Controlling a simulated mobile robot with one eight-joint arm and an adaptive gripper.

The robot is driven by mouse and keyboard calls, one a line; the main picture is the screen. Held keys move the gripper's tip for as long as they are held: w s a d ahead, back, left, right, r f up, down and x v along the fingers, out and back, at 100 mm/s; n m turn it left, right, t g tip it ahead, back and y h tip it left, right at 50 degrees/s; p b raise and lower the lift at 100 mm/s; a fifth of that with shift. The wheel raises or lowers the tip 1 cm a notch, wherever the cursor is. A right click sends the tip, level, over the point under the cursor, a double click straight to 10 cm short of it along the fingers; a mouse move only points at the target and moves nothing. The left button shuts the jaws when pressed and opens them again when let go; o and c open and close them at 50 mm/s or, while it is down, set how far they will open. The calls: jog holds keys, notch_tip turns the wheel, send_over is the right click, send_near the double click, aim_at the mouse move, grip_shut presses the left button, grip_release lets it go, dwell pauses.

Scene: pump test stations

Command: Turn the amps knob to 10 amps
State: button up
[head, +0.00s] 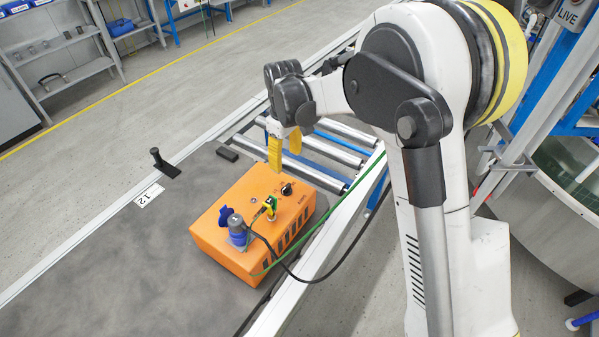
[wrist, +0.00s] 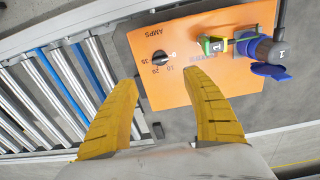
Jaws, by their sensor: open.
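The orange box (head: 235,218) lies on the dark conveyor surface. Its black amps knob (head: 287,188) is on the top face, towards the far right corner. In the wrist view the knob (wrist: 158,57) sits beside the printed word AMPS and a ring of numbers. Which number the knob points to is too small to tell. My gripper (head: 284,150) is above the box near the knob, with yellow fingers apart and empty. In the wrist view the gripper (wrist: 162,84) frames the knob's side of the box, the knob just beyond the fingertips.
A blue plug (head: 237,230) and a green-yellow connector (head: 269,207) stand on the box, with black and green cables running off. Metal rollers (head: 325,150) lie beyond the box. A black upright handle (head: 160,160) stands at the conveyor's left edge. The conveyor's near left is clear.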

aim_at(286, 186)
jog(key=f+b, duration=0.1)
jog(key=f, duration=0.3)
jog(key=f+b, duration=0.1)
jog(key=f, duration=0.4)
jog(key=f+b, duration=0.1)
jog(key=f, duration=0.3)
jog(key=shift+w+a+f+b, duration=0.15)
jog(key=shift+w+f+b, duration=0.15)
jog(key=shift+w+b, duration=0.1)
jog(key=shift+s, duration=0.1)
jog(key=c, duration=1.2)
